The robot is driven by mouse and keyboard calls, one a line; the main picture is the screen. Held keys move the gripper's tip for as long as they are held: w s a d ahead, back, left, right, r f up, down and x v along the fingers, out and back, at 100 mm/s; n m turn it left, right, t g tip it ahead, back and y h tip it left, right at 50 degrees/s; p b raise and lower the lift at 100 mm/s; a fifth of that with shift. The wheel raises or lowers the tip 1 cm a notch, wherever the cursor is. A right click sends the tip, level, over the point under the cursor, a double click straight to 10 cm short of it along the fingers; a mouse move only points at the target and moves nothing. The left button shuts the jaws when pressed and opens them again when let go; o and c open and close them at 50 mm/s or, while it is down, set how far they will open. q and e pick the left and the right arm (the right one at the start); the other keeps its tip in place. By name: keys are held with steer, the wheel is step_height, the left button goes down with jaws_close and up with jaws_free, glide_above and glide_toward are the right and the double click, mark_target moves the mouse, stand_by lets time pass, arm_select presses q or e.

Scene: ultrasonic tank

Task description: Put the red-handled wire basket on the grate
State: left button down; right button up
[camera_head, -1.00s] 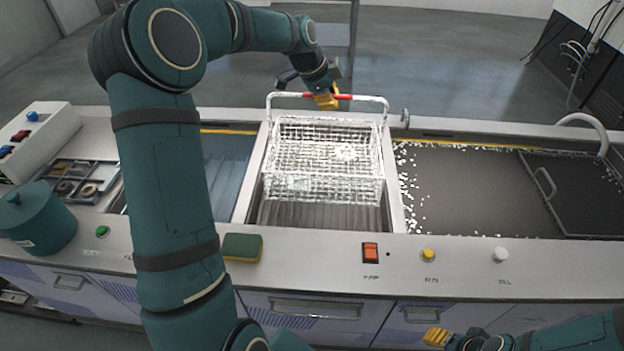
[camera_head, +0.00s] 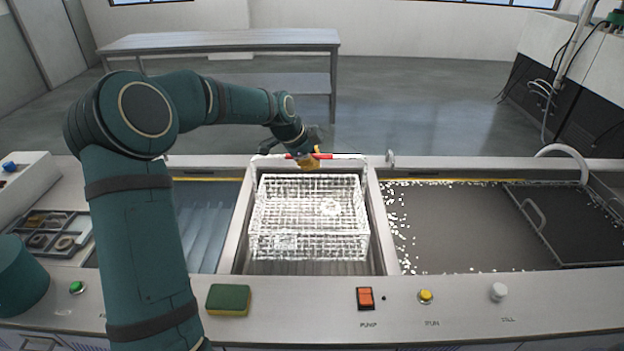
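The wire basket (camera_head: 310,216) is pale, with a tall wire handle that has a red grip (camera_head: 325,156). It is over or inside the middle bay (camera_head: 240,238) of the counter. A strip of ribbed metal (camera_head: 320,268) shows in front of the basket; I cannot tell whether it is the grate or whether the basket touches it. My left gripper (camera_head: 309,163) reaches in from behind, its yellow fingertips shut around the red grip. The fingers hide part of the grip. My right gripper is out of view.
A left bay (camera_head: 207,225) has a ribbed floor. The right tank (camera_head: 450,220) holds dark liquid with white specks and a handled lid (camera_head: 570,220). A green-yellow sponge (camera_head: 228,299), an orange switch (camera_head: 365,298) and knobs line the front panel.

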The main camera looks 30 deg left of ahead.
arm_select(q)
step_height(320, 180, down, 5)
steer(key=shift+r, duration=0.15)
steer(key=c, duration=1.1)
jaws_free()
steer(key=v, duration=1.2)
